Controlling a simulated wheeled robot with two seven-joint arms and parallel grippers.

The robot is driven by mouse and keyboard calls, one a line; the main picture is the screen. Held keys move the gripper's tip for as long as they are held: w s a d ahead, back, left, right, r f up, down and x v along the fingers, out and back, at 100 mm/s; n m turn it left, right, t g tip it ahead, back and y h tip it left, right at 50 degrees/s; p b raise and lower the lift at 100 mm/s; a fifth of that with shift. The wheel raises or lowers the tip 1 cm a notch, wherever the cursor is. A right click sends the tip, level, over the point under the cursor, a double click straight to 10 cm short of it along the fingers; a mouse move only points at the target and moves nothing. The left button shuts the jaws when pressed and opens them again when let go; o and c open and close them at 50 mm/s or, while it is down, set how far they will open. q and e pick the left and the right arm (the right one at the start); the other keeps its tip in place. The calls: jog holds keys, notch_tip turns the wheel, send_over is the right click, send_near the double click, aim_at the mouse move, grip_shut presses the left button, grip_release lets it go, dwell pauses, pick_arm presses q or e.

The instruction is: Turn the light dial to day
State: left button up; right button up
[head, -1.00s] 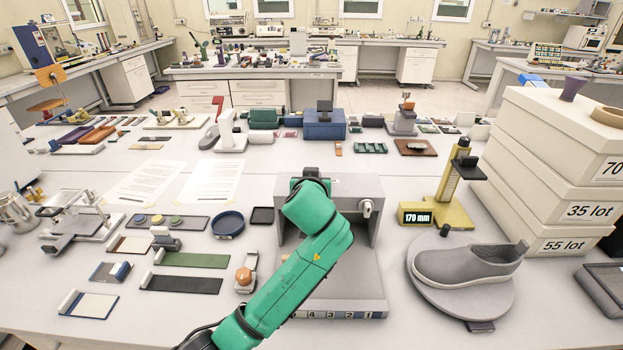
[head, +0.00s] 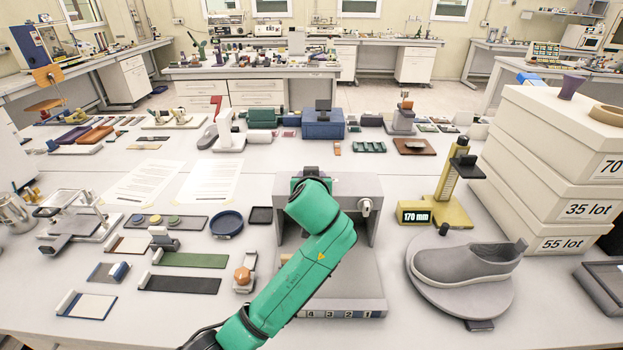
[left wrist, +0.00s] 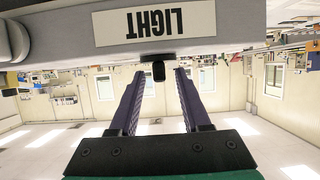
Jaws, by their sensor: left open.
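The grey light box (head: 358,188) stands on the table in the middle of the head view, with a pale knob (head: 365,207) on its right inner side. In the left wrist view, upside down, the box panel (left wrist: 240,20) carries a white LIGHT label (left wrist: 156,22). A small dark dial (left wrist: 158,70) sticks out beside the label. My left gripper (left wrist: 159,82) is open, with its two fingertips on either side of the dial; contact cannot be told. In the head view, my green arm hides the fingers and the dial. My right gripper is not in view.
A grey shoe (head: 465,262) rests on a round turntable (head: 490,305) to the right. A yellow gauge (head: 450,210) reads 170 mm. Stacked lot boxes (head: 560,140) stand at far right. Sample strips (head: 180,284) and a blue dish (head: 228,223) lie to the left.

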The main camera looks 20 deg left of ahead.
pick_arm(q)
jog(key=b+v, duration=0.3)
jog(key=v, duration=1.1)
jog(key=shift+s, duration=0.2)
jog(key=shift+d, duration=0.1)
